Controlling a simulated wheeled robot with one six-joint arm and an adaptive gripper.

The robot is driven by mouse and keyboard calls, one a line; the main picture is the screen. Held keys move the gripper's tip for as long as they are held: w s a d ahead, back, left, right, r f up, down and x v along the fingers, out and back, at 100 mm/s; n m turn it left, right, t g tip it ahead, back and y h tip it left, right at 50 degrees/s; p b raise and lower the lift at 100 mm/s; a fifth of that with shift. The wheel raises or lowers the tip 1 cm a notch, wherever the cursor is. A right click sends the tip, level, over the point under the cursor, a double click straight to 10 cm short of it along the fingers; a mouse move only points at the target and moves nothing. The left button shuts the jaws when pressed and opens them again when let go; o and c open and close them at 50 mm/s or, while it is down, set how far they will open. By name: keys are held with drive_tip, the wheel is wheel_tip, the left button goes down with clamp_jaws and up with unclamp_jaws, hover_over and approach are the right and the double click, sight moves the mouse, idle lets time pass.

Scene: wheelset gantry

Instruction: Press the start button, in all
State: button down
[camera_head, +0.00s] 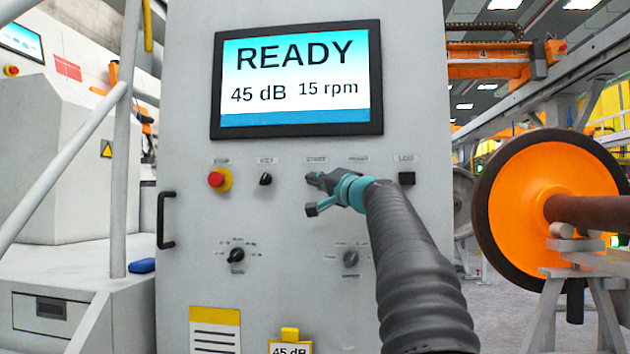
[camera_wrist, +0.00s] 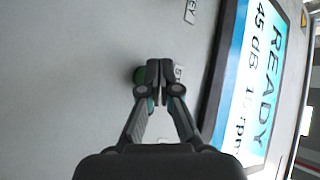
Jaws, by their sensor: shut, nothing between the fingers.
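The start button is a small green round button (camera_wrist: 140,75) in the wrist view, beside my gripper's fingertips and partly covered by them. In the head view the label START (camera_head: 316,160) shows on the grey cabinet, and my gripper (camera_head: 312,180) is right below it, hiding the button. My gripper also shows in the wrist view (camera_wrist: 160,68). It is shut with nothing between its fingers. Its tips are at or very near the panel; I cannot tell whether they touch the button. The screen (camera_head: 297,80) reads READY, 45 dB, 15 rpm.
A red stop button (camera_head: 217,179) and a black key switch (camera_head: 265,179) are left of my gripper. Two rotary knobs sit lower, one at left (camera_head: 236,255). An orange wheel (camera_head: 545,205) stands at right.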

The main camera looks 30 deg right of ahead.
drive_tip(key=shift+w, duration=0.1)
idle(0.4)
drive_tip(key=shift+w+d, duration=0.25)
drive_tip(key=shift+w+d+p, duration=0.2)
drive_tip(key=shift+w+p, duration=0.1)
drive_tip(key=shift+w, duration=0.05)
idle(0.9)
drive_tip(key=shift+s, duration=0.1)
drive_tip(key=shift+s+a+b, duration=0.45)
drive_tip(key=shift+s+b, duration=0.15)
drive_tip(key=shift+b, duration=0.05)
